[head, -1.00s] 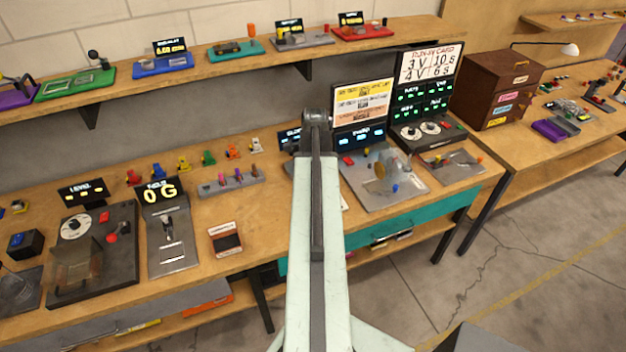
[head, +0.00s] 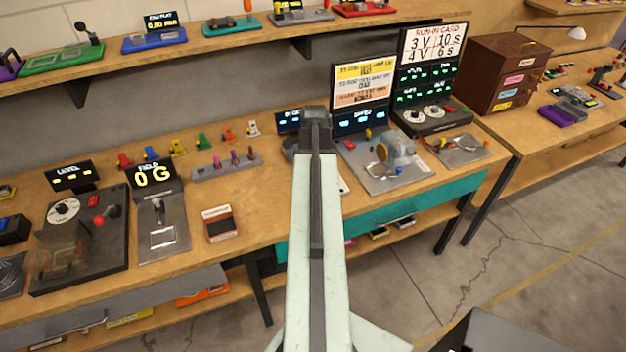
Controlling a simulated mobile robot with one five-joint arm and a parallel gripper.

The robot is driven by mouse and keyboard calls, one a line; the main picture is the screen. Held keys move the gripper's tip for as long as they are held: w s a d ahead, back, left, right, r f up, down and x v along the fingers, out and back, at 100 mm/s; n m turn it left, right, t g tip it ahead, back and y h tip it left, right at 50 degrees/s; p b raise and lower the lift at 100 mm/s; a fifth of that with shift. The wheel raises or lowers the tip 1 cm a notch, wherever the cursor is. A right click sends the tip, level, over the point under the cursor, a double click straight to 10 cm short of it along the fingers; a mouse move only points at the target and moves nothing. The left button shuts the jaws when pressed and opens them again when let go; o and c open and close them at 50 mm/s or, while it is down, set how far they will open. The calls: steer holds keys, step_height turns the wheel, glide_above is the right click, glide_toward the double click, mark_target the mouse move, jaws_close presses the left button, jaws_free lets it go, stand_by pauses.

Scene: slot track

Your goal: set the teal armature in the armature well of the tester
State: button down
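I cannot make out a teal armature in the head view. A grey rack (head: 228,168) on the bench holds several small upright pieces in purple, red and orange tones. I cannot tell which device is the tester. One candidate is the grey-plated unit (head: 385,180) right of my arm, with a blue-lit display and a round tan part under a clear cover. Another small display unit (head: 287,122) is partly hidden behind my arm. My arm runs up the middle of the picture, and my gripper does not show past its far end.
A field meter (head: 160,215) reading 0 G and a dark level unit (head: 85,240) stand on the left bench. A run-in card (head: 435,42) and brown drawer cabinet (head: 505,72) stand right. A shelf (head: 225,45) runs above.

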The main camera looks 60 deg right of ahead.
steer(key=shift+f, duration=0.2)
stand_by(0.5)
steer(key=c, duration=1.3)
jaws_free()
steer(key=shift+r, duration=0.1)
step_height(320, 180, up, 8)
steer(key=p, duration=0.7)
steer(key=shift+p, duration=0.35)
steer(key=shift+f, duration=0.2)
